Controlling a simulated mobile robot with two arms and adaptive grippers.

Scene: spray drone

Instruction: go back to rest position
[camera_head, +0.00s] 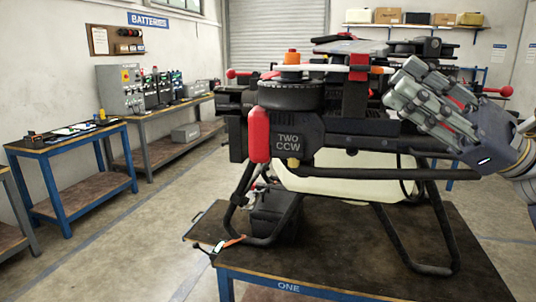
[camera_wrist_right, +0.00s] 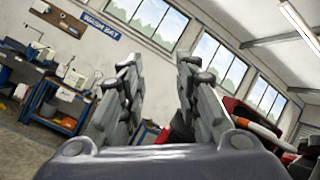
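The spray drone (camera_head: 318,135) stands on its black legs on the table (camera_head: 472,255) marked ONE. Its near motor arm is labelled TWO CCW, with an orange cap on top and a red part at its end. My right gripper (camera_head: 412,92) comes in from the right, raised beside and in front of the drone's right side. In the right wrist view my right gripper (camera_wrist_right: 155,75) has its two fingers apart, with nothing between them. A red and black part of the drone (camera_wrist_right: 248,120) shows to the right of the fingers there. My left gripper is not in view.
A blue workbench (camera_head: 68,155) with small items stands at the left. Behind it a bench carries chargers and a grey box (camera_head: 122,90). A shelf with boxes (camera_head: 412,24) hangs on the back wall. The floor left of the table is clear.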

